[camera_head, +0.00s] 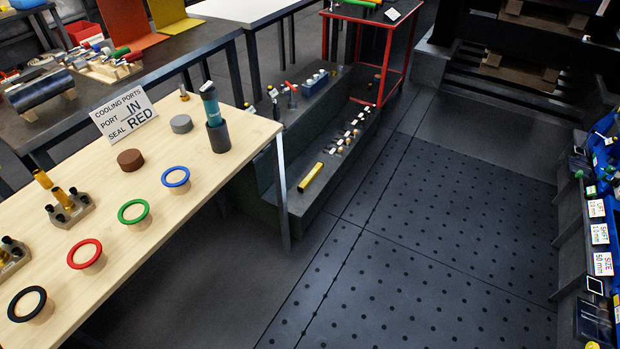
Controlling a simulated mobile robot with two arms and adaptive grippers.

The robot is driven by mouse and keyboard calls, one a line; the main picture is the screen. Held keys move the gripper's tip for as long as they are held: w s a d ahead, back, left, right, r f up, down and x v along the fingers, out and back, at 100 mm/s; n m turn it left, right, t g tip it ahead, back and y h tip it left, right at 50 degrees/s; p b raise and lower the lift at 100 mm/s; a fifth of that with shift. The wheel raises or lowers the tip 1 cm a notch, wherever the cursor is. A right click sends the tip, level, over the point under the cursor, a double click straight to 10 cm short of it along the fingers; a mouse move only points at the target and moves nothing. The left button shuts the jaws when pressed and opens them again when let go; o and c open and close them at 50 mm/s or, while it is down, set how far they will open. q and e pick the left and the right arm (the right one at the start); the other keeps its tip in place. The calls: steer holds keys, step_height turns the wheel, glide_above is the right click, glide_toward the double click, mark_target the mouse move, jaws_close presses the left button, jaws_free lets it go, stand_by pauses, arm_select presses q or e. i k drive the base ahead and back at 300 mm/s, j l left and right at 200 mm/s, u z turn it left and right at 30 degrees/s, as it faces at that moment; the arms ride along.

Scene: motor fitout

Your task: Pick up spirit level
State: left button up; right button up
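A short yellow bar (310,177), which looks like the spirit level, lies on the low step of a dark grey tiered bench (318,198). It lies at a slant near the step's front end, just beyond the wooden table's right edge. Its vials or markings are too small to make out. Neither of my grippers shows in the head view.
A wooden table (205,178) at left holds coloured rings, brass fittings, a cooling ports sign (125,115) and a teal bottle in a dark cup. Small parts line the step behind the bar. A red-framed stand (385,65) rises behind. The dotted floor (440,230) is clear.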

mark_target(305, 183)
steer(key=u, duration=0.45)
steer(key=i+l+u, duration=0.45)
steer(key=u, duration=0.25)
steer(key=i+l+u, duration=0.1)
steer(key=l+u, duration=0.25)
steer(key=i+l+u, duration=0.1)
steer(key=l, duration=0.55)
steer(key=i+l+u, duration=0.1)
steer(key=i+l, duration=0.15)
steer(key=l, duration=0.35)
steer(key=i+l+u, duration=0.1)
steer(key=l, duration=0.55)
steer(key=i+l+u, duration=0.1)
steer(key=l, duration=0.6)
steer(key=i+l+u, duration=0.1)
steer(key=l, duration=0.55)
